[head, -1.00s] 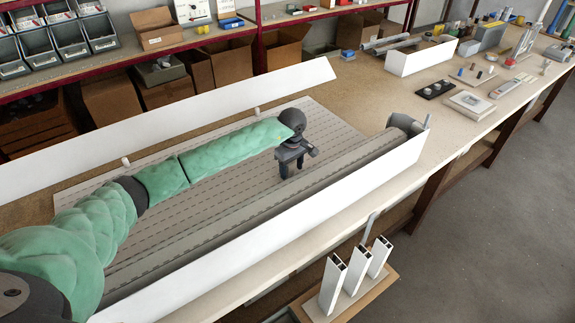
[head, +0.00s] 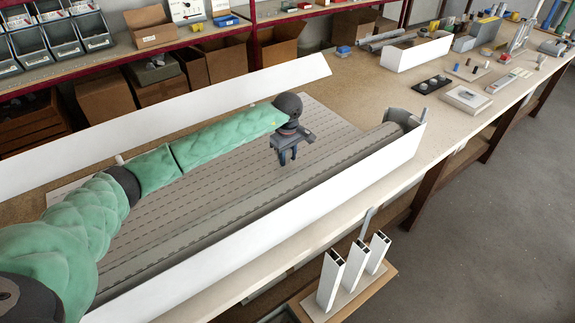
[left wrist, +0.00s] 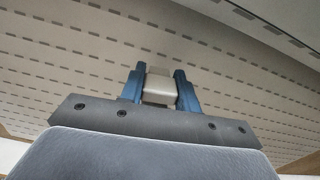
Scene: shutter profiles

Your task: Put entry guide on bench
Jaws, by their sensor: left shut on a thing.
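My left gripper (head: 288,157) points down above the slatted grey shutter curtain (head: 225,165). It is shut on a small, pale grey block (left wrist: 160,88), which shows between the blue fingers in the left wrist view. This block may be the entry guide; its full shape is hidden. In the head view the held block is too small to make out. The bench (head: 370,92) is a long tan worktop running to the back right. My right gripper is not in view.
A long white housing front (head: 290,235) and a raised white panel (head: 170,120) flank the curtain. Bare bench lies right of the housing. Farther back are a white open box (head: 420,52) and small trays (head: 465,100). Upright white profiles (head: 355,265) stand in front.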

